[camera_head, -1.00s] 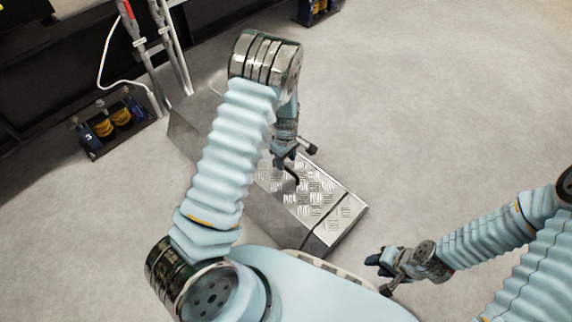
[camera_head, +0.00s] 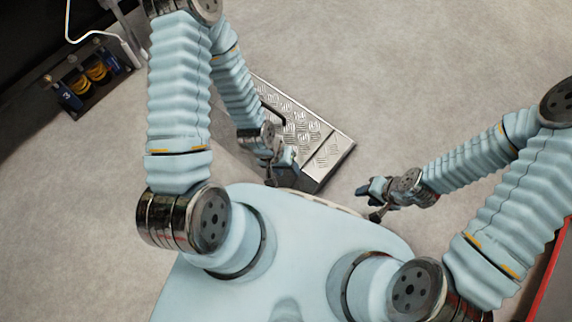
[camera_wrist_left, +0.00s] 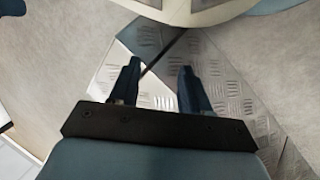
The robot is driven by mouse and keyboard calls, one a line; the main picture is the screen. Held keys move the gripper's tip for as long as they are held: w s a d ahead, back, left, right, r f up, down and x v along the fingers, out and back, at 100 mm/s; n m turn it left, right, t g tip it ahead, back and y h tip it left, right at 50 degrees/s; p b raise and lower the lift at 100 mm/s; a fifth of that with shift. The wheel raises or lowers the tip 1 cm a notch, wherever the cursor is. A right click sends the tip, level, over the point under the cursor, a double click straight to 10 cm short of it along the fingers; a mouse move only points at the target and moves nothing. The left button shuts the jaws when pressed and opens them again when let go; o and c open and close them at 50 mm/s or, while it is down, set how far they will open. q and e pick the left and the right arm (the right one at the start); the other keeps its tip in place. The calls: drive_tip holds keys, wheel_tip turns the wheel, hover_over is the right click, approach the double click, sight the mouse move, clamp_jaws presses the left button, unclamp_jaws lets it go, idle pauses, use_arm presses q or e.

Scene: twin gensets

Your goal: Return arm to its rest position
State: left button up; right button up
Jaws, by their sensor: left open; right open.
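My left gripper (camera_head: 284,166) hangs near the front of my body, beside the near end of a metal tread-plate step. In the left wrist view its two dark fingers (camera_wrist_left: 158,85) stand apart with nothing between them, above the tread plate. My left arm is folded, its elbow at the top left of the head view. My right gripper (camera_head: 368,190) is open and empty in front of my body, over the bare floor to the right of the step.
The tread-plate step (camera_head: 322,158) has a dark handle on it. A dark case with yellow coils (camera_head: 88,77) stands at the upper left. A red edge (camera_head: 551,262) shows at the lower right. Grey floor (camera_head: 420,70) at the upper right is clear.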

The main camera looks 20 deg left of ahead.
drive_tip(key=shift+r, duration=0.1)
wheel_tip(320, 180, up, 8)
drive_tip(key=p, duration=0.8)
drive_tip(key=shift+s+a, duration=0.15)
drive_tip(key=shift+a, duration=0.15)
